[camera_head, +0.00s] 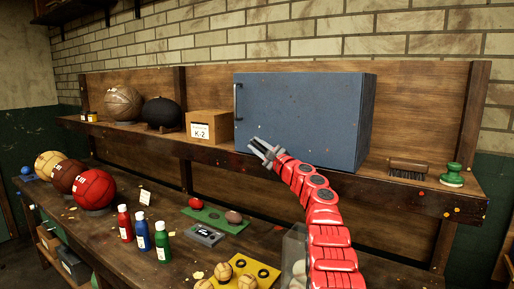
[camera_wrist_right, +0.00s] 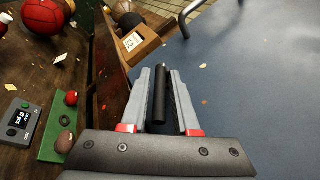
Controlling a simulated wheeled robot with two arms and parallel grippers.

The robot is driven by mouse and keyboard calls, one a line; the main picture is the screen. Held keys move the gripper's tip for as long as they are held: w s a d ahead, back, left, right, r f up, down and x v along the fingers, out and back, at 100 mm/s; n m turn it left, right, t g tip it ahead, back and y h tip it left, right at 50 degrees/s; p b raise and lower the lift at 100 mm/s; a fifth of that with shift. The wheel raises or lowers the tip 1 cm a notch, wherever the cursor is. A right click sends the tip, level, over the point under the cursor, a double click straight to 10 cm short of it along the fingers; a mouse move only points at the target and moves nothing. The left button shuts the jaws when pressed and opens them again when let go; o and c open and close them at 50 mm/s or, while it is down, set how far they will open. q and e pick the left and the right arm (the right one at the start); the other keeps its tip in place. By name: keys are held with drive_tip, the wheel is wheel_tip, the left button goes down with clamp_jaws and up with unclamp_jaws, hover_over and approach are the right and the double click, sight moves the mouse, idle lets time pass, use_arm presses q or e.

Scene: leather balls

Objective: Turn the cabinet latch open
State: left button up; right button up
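The blue-grey cabinet (camera_head: 300,118) stands on the upper shelf, with its door shut. A dark upright handle (camera_head: 237,101) is on the left of its front; it also shows at the top of the right wrist view (camera_wrist_right: 186,27). My right gripper (camera_head: 262,152) is at the lower left of the cabinet front. In the wrist view its fingers (camera_wrist_right: 160,82) stand apart on either side of a black bar, seemingly the latch (camera_wrist_right: 160,95). Whether they touch it, I cannot tell. The latch is not clear in the head view. My left gripper is not in view.
A cardboard box (camera_head: 208,126) stands just left of the cabinet, with brown (camera_head: 123,103) and black (camera_head: 161,112) balls beyond. A brush (camera_head: 408,168) and a green knob-shaped thing (camera_head: 452,174) sit to the right. The bench below holds balls, bottles (camera_head: 143,230) and trays.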

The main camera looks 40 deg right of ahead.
drive_tip(key=shift+s+d+f+b, duration=0.1)
drive_tip(key=shift+s+f+b, duration=0.4)
drive_tip(key=shift+s+b, duration=1.05)
drive_tip(key=shift+b, duration=0.2)
drive_tip(key=b, duration=0.2)
approach(262, 150)
drive_tip(key=v, duration=0.4)
drive_tip(key=shift+s+r, duration=0.15)
drive_tip(key=shift+s, duration=0.3)
